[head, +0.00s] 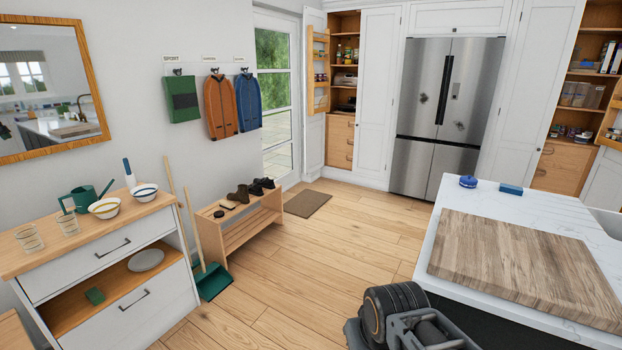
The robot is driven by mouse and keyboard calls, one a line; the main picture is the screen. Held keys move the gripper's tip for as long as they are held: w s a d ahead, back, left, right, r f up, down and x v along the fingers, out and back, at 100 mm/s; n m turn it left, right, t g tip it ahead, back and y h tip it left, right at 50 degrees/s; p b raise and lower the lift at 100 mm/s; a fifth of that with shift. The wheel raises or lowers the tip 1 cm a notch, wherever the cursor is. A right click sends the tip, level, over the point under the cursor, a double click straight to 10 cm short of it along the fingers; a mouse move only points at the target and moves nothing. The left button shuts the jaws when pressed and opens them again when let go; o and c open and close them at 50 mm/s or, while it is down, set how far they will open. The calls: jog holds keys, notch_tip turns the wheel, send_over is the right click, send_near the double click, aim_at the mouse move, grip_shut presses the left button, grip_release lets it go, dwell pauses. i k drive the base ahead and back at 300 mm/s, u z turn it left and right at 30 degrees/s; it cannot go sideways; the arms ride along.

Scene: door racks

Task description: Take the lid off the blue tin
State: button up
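A small round blue object, which looks like the blue tin (468,182), stands at the far left corner of the white island counter. A small raised part shows on its top, which looks like a lid with a knob, but it is too small to tell for certain. Dark parts of my own arm show at the bottom of the head view, well short of the tin. My gripper's fingers are not visible.
A blue block (511,189) lies right of the tin on the white counter (455,215). A large wooden board (520,265) covers much of the counter's near part. The wooden floor (320,255) left of the island is clear. A low shoe bench (240,225) stands along the wall.

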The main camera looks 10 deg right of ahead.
aim_at(468, 180)
jog(key=i, duration=3.35)
jog(key=z, duration=1.05)
jog(key=i, duration=3.95)
jog(key=z, duration=3.9)
jog(key=i, duration=1.65)
jog(key=z, duration=0.05)
